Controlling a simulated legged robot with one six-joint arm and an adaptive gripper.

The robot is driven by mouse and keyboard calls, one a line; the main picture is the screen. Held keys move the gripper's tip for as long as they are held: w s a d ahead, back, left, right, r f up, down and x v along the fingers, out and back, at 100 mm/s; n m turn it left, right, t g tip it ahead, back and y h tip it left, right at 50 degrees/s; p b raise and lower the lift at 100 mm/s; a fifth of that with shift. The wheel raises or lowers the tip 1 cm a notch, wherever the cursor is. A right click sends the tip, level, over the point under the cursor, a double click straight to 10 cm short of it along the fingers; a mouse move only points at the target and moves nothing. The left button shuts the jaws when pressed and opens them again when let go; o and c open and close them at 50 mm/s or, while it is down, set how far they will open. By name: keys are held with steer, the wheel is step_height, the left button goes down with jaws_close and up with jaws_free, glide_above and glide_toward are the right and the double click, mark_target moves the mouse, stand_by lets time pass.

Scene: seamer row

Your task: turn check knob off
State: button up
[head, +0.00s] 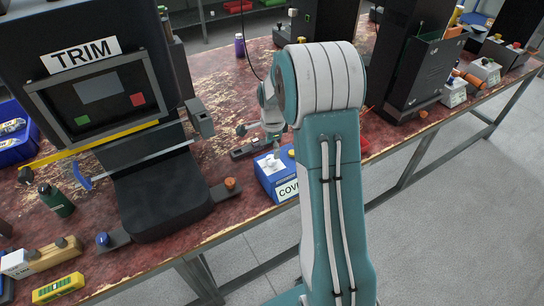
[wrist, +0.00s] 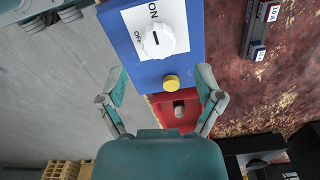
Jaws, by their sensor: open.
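In the wrist view, a white round knob (wrist: 154,40) sits on a white plate marked ON and OFF, on a blue box (wrist: 183,62). Its dark mark points up toward ON; OFF is to its left. A yellow button (wrist: 171,82) is below it. My gripper (wrist: 161,82) is open and empty, with its fingers apart below the knob in the picture and touching nothing that I can see. In the head view, the blue box (head: 268,185) carries a partly hidden label starting "COVE", and my arm covers part of it. I see no label reading "check".
A red box with a grey lever (wrist: 179,108) lies beyond the blue box in the wrist view. A dark strip with labelled blocks (wrist: 258,35) is to the right. In the head view, the TRIM machine (head: 75,90) stands left and a dark machine (head: 405,60) stands right.

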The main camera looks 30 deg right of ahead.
mark_target(272, 158)
steer(key=f, duration=0.4)
steer(key=shift+a+f, duration=0.2)
steer(key=shift+d, duration=0.1)
steer(key=c, duration=1.1)
